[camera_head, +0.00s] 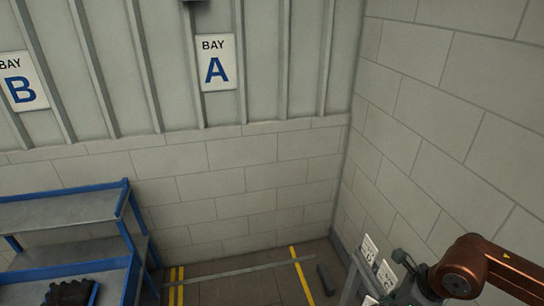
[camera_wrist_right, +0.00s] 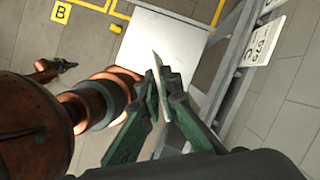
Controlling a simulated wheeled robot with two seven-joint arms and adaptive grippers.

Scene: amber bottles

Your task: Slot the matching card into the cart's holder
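My right gripper (camera_wrist_right: 160,85) appears in the right wrist view with its green fingers close together around a thin pale card (camera_wrist_right: 157,62), seen nearly edge-on, its print unreadable. In the head view the same dark gripper (camera_head: 402,260) is at lower right, beside white printed cards (camera_head: 369,248) on a grey rack (camera_head: 352,285). The cards (camera_wrist_right: 262,42) also show at the right of the wrist view, their print too small to read surely. A small dark claw, apparently my left gripper (camera_wrist_right: 65,64), is far off at left in the wrist view. No cart holder can be made out.
A blue-framed unit with grey shelves (camera_head: 75,210) stands at left, with a dark object (camera_head: 70,292) on it. Wall signs read BAY A (camera_head: 216,63) and BAY B (camera_head: 22,81). A pale flat panel (camera_wrist_right: 195,50) lies beyond the right gripper. Yellow lines (camera_head: 301,275) mark the floor.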

